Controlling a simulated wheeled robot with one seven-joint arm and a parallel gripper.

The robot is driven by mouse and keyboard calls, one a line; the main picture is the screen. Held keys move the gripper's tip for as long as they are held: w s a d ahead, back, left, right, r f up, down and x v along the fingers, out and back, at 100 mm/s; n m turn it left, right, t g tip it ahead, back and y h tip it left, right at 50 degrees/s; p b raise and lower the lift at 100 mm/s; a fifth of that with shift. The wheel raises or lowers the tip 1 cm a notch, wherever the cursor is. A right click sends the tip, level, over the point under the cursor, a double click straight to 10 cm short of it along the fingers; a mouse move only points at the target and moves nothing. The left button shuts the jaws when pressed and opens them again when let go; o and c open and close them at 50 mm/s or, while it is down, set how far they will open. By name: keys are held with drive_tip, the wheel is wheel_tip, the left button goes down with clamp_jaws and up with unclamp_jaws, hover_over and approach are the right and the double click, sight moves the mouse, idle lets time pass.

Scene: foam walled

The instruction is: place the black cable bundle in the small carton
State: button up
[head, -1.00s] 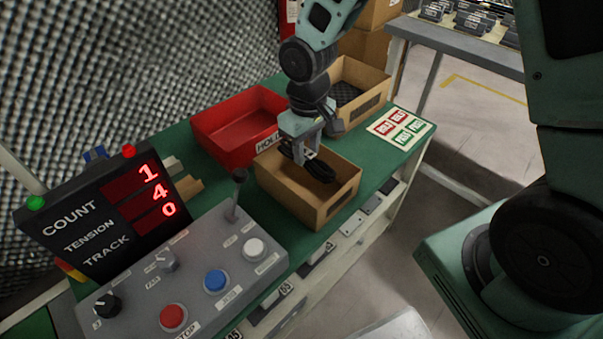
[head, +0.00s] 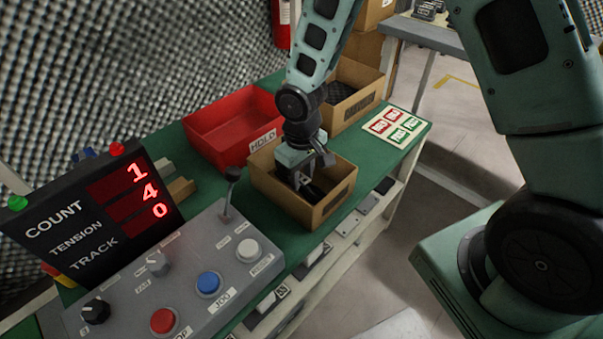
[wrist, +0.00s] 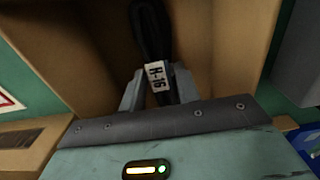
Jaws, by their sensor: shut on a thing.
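The small carton (head: 325,208) is an open brown box on the green bench, in the middle of the head view. My gripper (head: 304,182) reaches down inside it. In the wrist view my gripper (wrist: 160,88) is shut on the black cable bundle (wrist: 148,30), which has a white tag reading H-16. In the head view only a dark part of the bundle (head: 316,190) shows inside the carton; the gripper and carton walls hide the rest. I cannot tell whether the bundle touches the carton floor.
A red HOLD bin (head: 222,135) stands behind the carton, and another brown carton (head: 357,100) is to its right at the back. A grey control panel (head: 185,280) with a joystick (head: 230,190) is at the front left. A sign card (head: 396,127) lies at right.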

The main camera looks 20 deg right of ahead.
sight(301, 178)
drive_tip(key=o, duration=1.1)
drive_tip(key=shift+c, duration=0.2)
wheel_tip(301, 178, up, 12)
drive_tip(key=p, duration=0.3)
drive_tip(key=s+a+r+n, duration=0.1)
drive_tip(key=s+a+r, duration=0.1)
drive_tip(key=s, duration=0.5)
drive_tip(key=s+a+r+n, duration=0.1)
drive_tip(key=s+a+r, duration=0.1)
drive_tip(key=s+r, duration=0.2)
drive_tip(key=s+a+r+n, duration=0.1)
drive_tip(key=s+a+r, duration=0.1)
drive_tip(key=s, duration=0.8)
drive_tip(key=shift+r+y, duration=0.3)
drive_tip(key=shift+r, duration=0.4)
drive_tip(key=shift+a+r, duration=0.1)
